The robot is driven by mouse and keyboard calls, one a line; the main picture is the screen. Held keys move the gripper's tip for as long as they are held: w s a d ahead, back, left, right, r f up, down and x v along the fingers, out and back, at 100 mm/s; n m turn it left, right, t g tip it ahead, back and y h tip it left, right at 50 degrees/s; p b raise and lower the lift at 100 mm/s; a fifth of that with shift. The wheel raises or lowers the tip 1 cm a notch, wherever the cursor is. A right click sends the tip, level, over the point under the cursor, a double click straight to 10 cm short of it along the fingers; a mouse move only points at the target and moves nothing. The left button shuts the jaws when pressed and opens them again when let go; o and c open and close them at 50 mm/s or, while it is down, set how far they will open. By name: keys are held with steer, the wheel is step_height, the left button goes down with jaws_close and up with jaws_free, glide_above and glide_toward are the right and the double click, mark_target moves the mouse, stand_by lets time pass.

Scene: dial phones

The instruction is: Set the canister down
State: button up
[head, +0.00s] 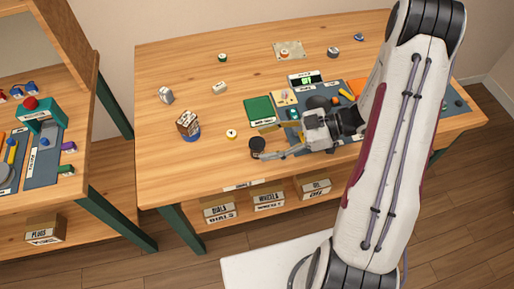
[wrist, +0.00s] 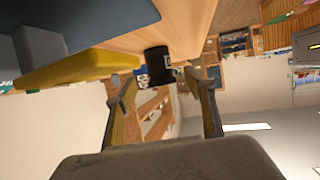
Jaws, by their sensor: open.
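A small black canister (head: 257,144) stands near the front edge of the wooden table in the head view. It appears upright and resting on the tabletop. My gripper (head: 262,154) comes in low from the right, with its fingers at the canister. In the wrist view the dark canister (wrist: 158,64) with a pale mark shows just beyond the fingertips, between the two fingers. My gripper (wrist: 163,84) is open there, with a gap between its fingers and the canister not clamped. Whether one finger touches it I cannot tell.
A green pad (head: 259,110) lies behind. Mats with small parts lie right, partly behind my arm. The table's left front is clear. Labelled bins (head: 268,200) sit below.

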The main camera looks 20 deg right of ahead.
mark_target(257, 143)
steer(key=shift+x, duration=1.85)
steer(key=shift+r, duration=0.15)
steer(key=c, duration=1.2)
steer(key=shift+c, duration=0.2)
steer(key=shift+r, duration=0.1)
steer(key=shift+s+r, duration=0.1)
steer(key=shift+r, duration=4.8)
